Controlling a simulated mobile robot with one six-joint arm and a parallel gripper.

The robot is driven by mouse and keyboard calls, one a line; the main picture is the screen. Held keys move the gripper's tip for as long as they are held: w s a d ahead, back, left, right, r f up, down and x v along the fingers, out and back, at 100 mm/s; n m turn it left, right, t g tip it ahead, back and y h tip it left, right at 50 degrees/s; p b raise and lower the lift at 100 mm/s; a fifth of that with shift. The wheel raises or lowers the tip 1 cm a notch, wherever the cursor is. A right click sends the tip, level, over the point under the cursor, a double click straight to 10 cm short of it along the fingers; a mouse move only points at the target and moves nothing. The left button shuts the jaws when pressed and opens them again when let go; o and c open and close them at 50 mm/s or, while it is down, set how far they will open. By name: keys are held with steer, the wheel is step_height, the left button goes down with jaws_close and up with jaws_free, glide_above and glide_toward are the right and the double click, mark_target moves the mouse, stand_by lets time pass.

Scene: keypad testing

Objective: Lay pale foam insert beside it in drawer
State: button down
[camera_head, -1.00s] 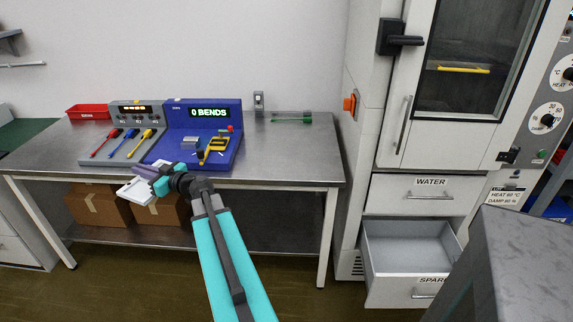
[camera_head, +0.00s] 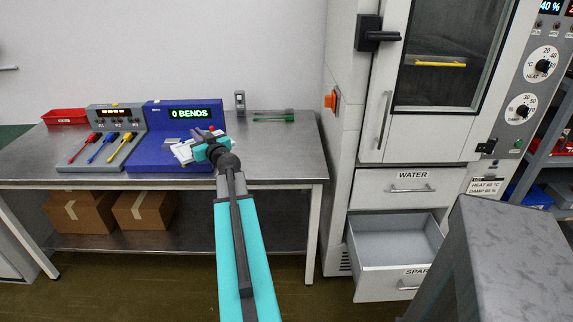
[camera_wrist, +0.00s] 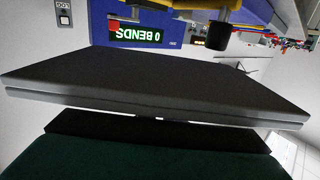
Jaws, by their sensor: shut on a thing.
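My gripper (camera_head: 202,147) is shut on a flat pale slab (camera_head: 182,153), which looks like the foam insert. It is held in front of the blue test station, partly hidden by the gripper. In the wrist view the slab (camera_wrist: 155,82) spans the picture, shaded grey with a paler edge. The lower drawer (camera_head: 384,286), its label partly hidden and starting "SPAR", stands open in the cabinet at the right, well away from my gripper. The part of its inside that shows looks bare; its right end is partly hidden.
The blue station (camera_head: 150,150) reads "0 BENDS" on the metal bench (camera_head: 275,160). A grey tool panel (camera_head: 115,145) and a red bin (camera_head: 65,117) stand to its left. The closed WATER drawer (camera_head: 385,188) is above the open one. A grey block (camera_head: 510,250) fills the front right.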

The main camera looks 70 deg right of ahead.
steer(key=s+d+f+m+g+h, duration=0.1)
steer(key=s+d+m+g+h, duration=0.2)
steer(key=s+d, duration=0.7)
steer(key=s+d+f+m+g+h+b, duration=0.1)
steer(key=s+d+m+g+h, duration=0.3)
steer(key=s+d, duration=0.6)
steer(key=s+g, duration=0.1)
steer(key=s, duration=0.6)
steer(key=shift+d+f+g, duration=0.15)
steer(key=shift+f+g, duration=0.25)
steer(key=shift+f+b, duration=0.15)
steer(key=shift+b, duration=0.2)
steer(key=shift+f+b, duration=2.1)
steer(key=shift+f, duration=0.25)
steer(key=shift+f+b, duration=1.75)
steer(key=shift+f, duration=0.55)
steer(key=shift+f, duration=0.2)
steer(key=c, duration=1.9)
jaws_free()
